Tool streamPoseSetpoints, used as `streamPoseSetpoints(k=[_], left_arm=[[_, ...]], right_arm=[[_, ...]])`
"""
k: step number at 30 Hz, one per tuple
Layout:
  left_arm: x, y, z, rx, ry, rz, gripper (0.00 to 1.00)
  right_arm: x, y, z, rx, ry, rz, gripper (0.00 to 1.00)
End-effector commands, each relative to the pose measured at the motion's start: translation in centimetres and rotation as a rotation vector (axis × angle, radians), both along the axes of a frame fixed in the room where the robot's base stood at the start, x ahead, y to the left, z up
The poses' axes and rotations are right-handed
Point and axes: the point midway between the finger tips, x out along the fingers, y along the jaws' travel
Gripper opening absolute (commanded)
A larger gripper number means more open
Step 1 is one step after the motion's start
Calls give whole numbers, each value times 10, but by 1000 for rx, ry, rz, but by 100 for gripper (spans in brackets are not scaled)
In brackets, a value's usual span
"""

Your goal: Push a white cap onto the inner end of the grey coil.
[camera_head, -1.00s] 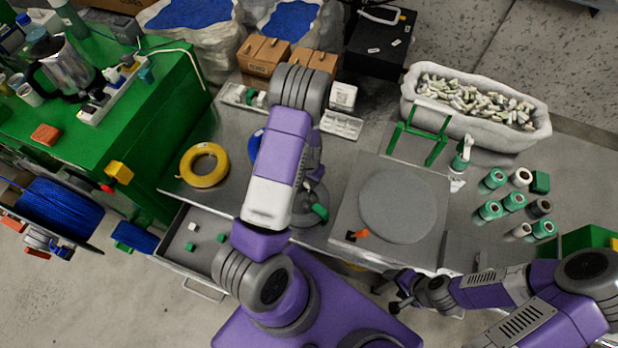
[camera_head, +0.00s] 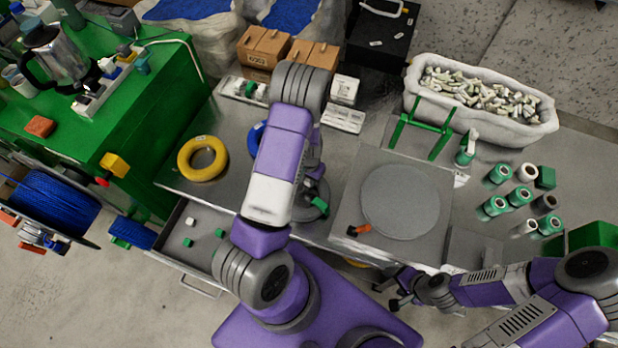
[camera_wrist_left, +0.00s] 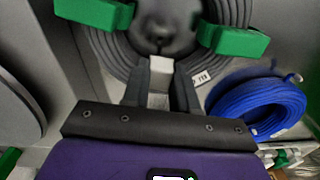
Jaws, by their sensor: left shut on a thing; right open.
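The grey coil (camera_wrist_left: 93,45) fills the top of the left wrist view, with green clips (camera_wrist_left: 233,40) across it on both sides and a dark rounded hub in its middle. In the head view the coil (camera_head: 314,212) is mostly hidden behind my left arm. My left gripper (camera_wrist_left: 160,88) points at the coil's middle, shut on a small white cap (camera_wrist_left: 159,99) between its fingers. The cap's far end is close to the dark hub; I cannot tell whether it touches the coil's inner end. My right gripper (camera_head: 395,292) is open and empty near the bench's front edge.
A blue coil (camera_wrist_left: 258,105) lies right of the grey coil in the wrist view. A yellow coil (camera_head: 202,158), a grey plate with a round disc (camera_head: 400,202), a bin of small pale pieces (camera_head: 420,92), a green stand (camera_head: 425,135) and an open drawer (camera_head: 175,245) surround the area.

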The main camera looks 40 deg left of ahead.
Motion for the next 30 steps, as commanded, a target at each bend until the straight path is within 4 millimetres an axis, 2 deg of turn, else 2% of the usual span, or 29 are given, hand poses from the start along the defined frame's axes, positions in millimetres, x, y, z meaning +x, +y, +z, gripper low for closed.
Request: streamPoseSetpoints(k=[30], left_arm=[[0,0,-7,0,0,0,1]], right_arm=[[0,0,-8,0,0,0,66]])
